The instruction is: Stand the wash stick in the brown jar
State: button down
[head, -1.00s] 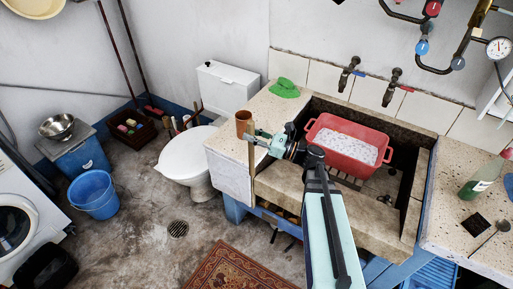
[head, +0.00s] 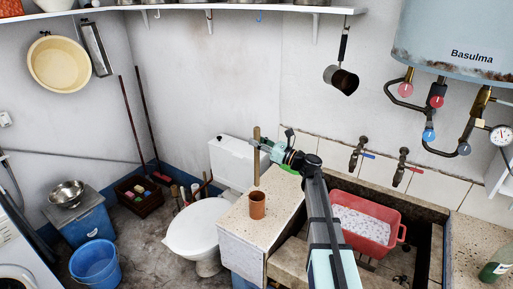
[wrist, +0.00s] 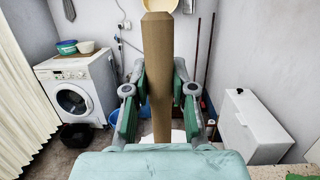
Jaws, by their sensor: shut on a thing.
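The wash stick (head: 256,172) is a plain brown wooden rod, held upright. My gripper (head: 257,145) is shut on its upper part. In the wrist view the stick (wrist: 158,110) stands between the two green-and-grey fingers of my gripper (wrist: 159,75). The brown jar (head: 257,207) stands upright on the speckled stone ledge left of the trough. In the head view the stick's lower end shows just above the jar's rim, seemingly apart from it. Whether it is centred over the mouth in depth, I cannot tell. The jar is not visible in the wrist view.
The stone ledge (head: 232,222) has a green cloth behind my arm. A red basin (head: 366,220) of suds sits in the trough to the right. Taps (head: 363,146) and a hanging ladle (head: 342,78) are on the wall. A toilet (head: 196,225) stands left of the ledge.

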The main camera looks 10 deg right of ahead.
aim_at(258, 167)
jog(key=shift+f+b, duration=3.35)
jog(key=shift+f, duration=2.55)
jog(key=c, duration=0.9)
grip_release()
jog(key=v, duration=1.2)
